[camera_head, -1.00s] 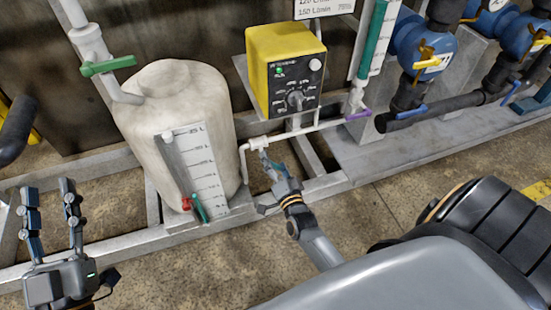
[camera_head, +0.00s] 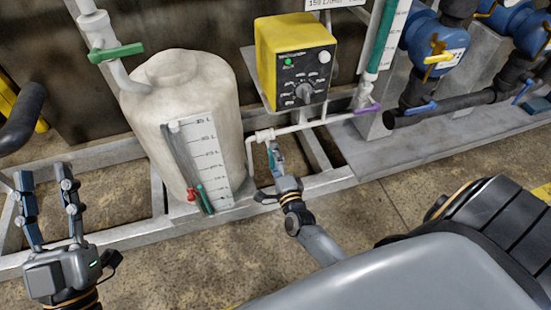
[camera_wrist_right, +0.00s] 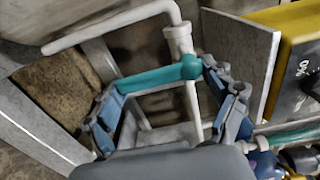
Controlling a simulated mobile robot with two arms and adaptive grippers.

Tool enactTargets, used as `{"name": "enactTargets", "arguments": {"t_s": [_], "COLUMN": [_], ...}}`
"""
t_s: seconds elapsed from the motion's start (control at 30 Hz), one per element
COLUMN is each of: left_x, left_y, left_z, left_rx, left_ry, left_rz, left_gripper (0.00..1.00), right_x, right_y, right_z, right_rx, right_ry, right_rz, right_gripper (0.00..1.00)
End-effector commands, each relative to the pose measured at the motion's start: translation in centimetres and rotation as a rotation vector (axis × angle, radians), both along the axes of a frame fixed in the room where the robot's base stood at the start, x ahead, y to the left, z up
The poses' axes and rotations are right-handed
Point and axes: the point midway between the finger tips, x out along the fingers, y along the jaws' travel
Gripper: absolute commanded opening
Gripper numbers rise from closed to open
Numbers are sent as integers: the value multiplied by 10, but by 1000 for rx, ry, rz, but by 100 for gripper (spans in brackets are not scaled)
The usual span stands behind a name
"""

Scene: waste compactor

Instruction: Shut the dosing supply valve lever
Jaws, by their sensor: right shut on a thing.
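A teal lever (camera_wrist_right: 155,78) on a white pipe valve (camera_wrist_right: 181,42) shows in the right wrist view. It lies across between the fingers of my right gripper (camera_head: 273,168), which is shut on it. In the head view this gripper is below the white valve fitting (camera_head: 263,136) under the yellow dosing pump (camera_head: 296,58), and it hides the lever. My left gripper (camera_head: 47,205) is open and empty at the far left, with its fingers apart and pointing up.
A white tank (camera_head: 182,110) with a scale plate (camera_head: 200,150) stands left of the right gripper. A green lever (camera_head: 116,53), red and teal levers (camera_head: 203,200), and a purple lever (camera_head: 368,109) are nearby. Grey frame rails (camera_head: 120,233) run along the floor.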

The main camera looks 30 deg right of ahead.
Motion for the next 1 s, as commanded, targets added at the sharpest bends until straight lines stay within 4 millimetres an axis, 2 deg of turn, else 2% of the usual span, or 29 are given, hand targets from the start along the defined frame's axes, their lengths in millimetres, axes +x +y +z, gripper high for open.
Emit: {"name": "enactTargets", "arguments": {"t_s": [0.47,0.5,0.53,1.0], "left_x": [0,0,0,0], "left_y": [0,0,0,-1], "left_z": [1,1,1,3], "left_rx": [-2,-2,-2,-4], "left_ry": [-5,-5,-5,-7], "left_rz": [-1,-1,-1,-1], "left_gripper": [40,40,40,40], "right_x": [2,2,2,-5], "right_y": [-1,-1,-1,2], "right_z": [3,3,3,0], "right_rx": [16,16,15,11], "right_ry": [-10,-10,-10,-4], "right_rz": [-2,-2,-2,0], "right_gripper": [27,92,98,100]}}
